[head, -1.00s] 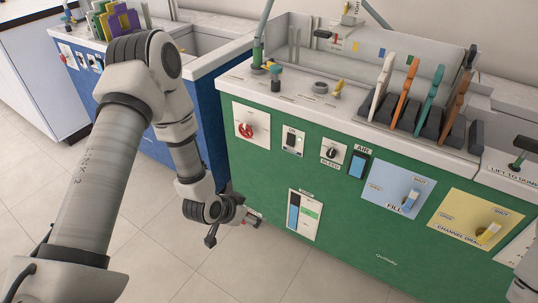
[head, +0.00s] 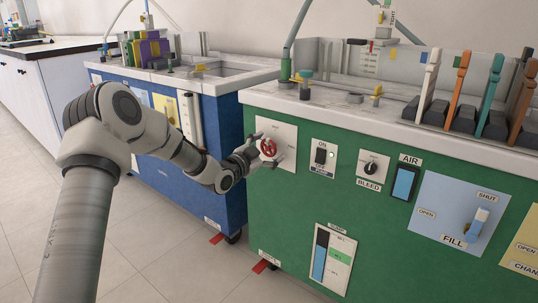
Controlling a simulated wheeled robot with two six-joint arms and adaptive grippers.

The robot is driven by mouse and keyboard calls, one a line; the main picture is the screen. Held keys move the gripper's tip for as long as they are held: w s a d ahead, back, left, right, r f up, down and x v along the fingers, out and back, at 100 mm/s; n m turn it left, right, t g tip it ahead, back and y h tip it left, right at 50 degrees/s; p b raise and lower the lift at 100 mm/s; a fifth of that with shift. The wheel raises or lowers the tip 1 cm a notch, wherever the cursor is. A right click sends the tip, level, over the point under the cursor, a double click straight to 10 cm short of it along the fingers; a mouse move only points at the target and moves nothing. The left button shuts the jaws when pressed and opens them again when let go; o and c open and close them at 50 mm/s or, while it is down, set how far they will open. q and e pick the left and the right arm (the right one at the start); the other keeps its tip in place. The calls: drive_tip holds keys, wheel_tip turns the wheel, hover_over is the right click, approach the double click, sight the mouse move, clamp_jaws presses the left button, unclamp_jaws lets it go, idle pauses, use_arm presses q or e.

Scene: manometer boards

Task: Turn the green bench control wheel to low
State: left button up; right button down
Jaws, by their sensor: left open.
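The green bench (head: 290,215) fills the right half of the head view. Its control wheel is a small red handwheel (head: 268,147) on a white plate (head: 289,134) at the upper left of the green front. My left gripper (head: 265,152) is at the wheel with its fingers open, one towards the wheel's upper left and one towards its lower right. I cannot tell whether the fingers touch the rim. The gripper covers part of the plate, and its marks are too small to read. My right gripper is not in view.
Right of the wheel are a pump switch (head: 320,155), a bleed knob (head: 371,168), a blue AIR window (head: 404,183) and a FILL lever (head: 477,224). A level gauge (head: 332,258) is lower down. A blue bench (head: 195,178) stands left, with open floor before it.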

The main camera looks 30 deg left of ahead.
use_arm(q)
drive_tip(key=shift+w, duration=0.15)
drive_tip(key=shift+c, duration=0.3)
drive_tip(key=c, duration=1.1)
drive_tip(key=shift+r, duration=0.1)
drive_tip(key=n+p, duration=0.2)
drive_tip(key=n, duration=0.1)
drive_tip(key=shift+r+p, duration=0.15)
drive_tip(key=shift+p, duration=0.25)
drive_tip(key=n+p, duration=0.2)
drive_tip(key=n, duration=0.2)
drive_tip(key=shift+n, duration=0.3)
drive_tip(key=n+p, duration=0.2)
drive_tip(key=n, duration=0.3)
drive_tip(key=n+p, duration=0.1)
drive_tip(key=n, duration=0.4)
